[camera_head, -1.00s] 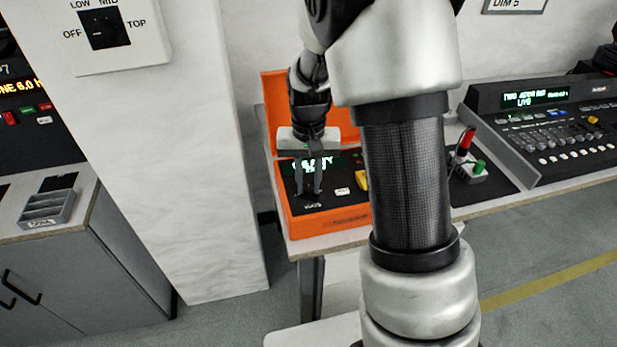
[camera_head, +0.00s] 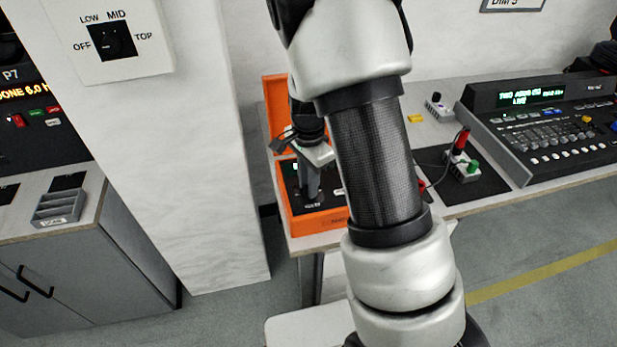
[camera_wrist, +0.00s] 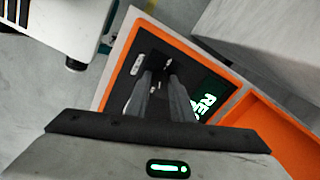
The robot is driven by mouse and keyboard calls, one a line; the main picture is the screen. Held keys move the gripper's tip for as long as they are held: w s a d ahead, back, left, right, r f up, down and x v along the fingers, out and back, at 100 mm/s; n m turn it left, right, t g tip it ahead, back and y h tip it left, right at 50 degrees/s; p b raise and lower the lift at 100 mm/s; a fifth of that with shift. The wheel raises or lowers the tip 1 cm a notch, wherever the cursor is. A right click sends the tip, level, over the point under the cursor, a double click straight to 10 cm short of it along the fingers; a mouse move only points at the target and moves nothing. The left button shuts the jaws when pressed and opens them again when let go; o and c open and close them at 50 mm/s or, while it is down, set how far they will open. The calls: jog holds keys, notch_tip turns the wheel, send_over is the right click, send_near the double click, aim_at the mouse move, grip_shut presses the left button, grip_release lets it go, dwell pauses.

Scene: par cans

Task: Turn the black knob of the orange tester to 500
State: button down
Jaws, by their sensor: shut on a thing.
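The orange tester (camera_head: 318,222) stands on the table near the pillar, with its orange lid raised behind it. In the wrist view its orange rim (camera_wrist: 182,47) frames a black panel. My gripper (camera_head: 312,194) reaches down onto the left part of that panel. In the wrist view its fingers (camera_wrist: 162,78) are close together, shut on the black knob. The fingers hide the knob, so I cannot read its setting.
A lighting console (camera_head: 545,130) stands at the right of the table. A small box with red and green plugs (camera_head: 464,170) sits on a black mat beside the tester. The white pillar (camera_head: 190,170) is close on the left, with a selector switch (camera_head: 113,41).

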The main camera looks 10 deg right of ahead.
jog(key=shift+m+p, duration=1.15)
jog(key=shift+m, duration=0.95)
jog(key=c, duration=1.5)
grip_release()
jog(key=shift+c, duration=0.2)
notch_tip(320, 180, up, 18)
jog(key=p, duration=0.2)
jog(key=shift+f, duration=0.25)
